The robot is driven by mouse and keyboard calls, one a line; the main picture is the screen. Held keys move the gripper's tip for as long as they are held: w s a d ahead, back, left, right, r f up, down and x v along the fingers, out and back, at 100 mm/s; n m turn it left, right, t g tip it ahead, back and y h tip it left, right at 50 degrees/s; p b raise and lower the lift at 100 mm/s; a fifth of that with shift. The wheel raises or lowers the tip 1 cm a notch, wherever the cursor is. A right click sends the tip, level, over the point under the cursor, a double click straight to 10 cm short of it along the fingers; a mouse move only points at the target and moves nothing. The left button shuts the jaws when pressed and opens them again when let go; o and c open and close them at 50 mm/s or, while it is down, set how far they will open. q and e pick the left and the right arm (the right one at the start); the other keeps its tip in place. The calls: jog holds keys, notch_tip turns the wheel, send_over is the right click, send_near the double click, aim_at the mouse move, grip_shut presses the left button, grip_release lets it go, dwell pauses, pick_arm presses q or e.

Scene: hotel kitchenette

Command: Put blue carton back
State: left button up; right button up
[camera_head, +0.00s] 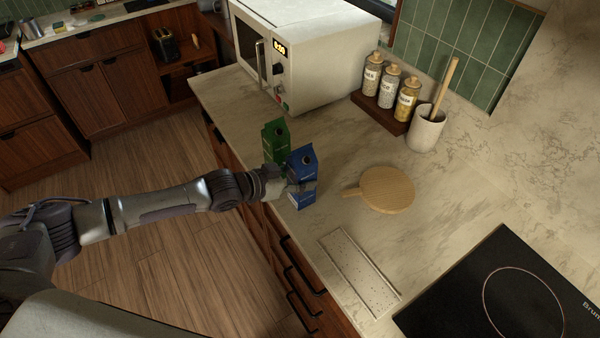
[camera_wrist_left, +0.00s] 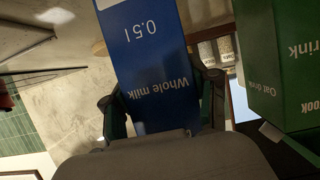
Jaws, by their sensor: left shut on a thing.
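The blue carton (camera_head: 302,168), labelled whole milk, is upright at the counter's front edge. My left gripper (camera_head: 300,187) is shut on its lower part. In the left wrist view the blue carton (camera_wrist_left: 152,60) appears upside down between the two fingers of my left gripper (camera_wrist_left: 163,105). I cannot tell whether its base touches the counter. A green oat drink carton (camera_head: 275,140) stands close beside it on the side toward the microwave; it also shows at the right of the left wrist view (camera_wrist_left: 285,60). My right gripper is not in view.
A white microwave (camera_head: 315,50) stands behind the cartons. A round wooden board (camera_head: 387,190) lies right of the blue carton, and a speckled rectangular slab (camera_head: 358,272) lies nearer. Spice jars (camera_head: 387,88), a utensil crock (camera_head: 426,130) and a black hob (camera_head: 500,295) are farther right.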

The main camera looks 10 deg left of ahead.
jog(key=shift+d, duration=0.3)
pick_arm(q)
jog(key=shift+f, duration=0.2)
jog(key=o, duration=1.5)
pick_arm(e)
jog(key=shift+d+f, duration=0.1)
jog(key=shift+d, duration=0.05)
pick_arm(q)
jog(key=shift+r, duration=0.2)
jog(key=shift+s+a, duration=0.15)
jog(key=b+v, duration=0.2)
jog(key=v, duration=0.9)
jog(key=shift+s+a+r+b, duration=0.15)
jog(key=shift+s+b, duration=0.1)
jog(key=shift+b, duration=0.15)
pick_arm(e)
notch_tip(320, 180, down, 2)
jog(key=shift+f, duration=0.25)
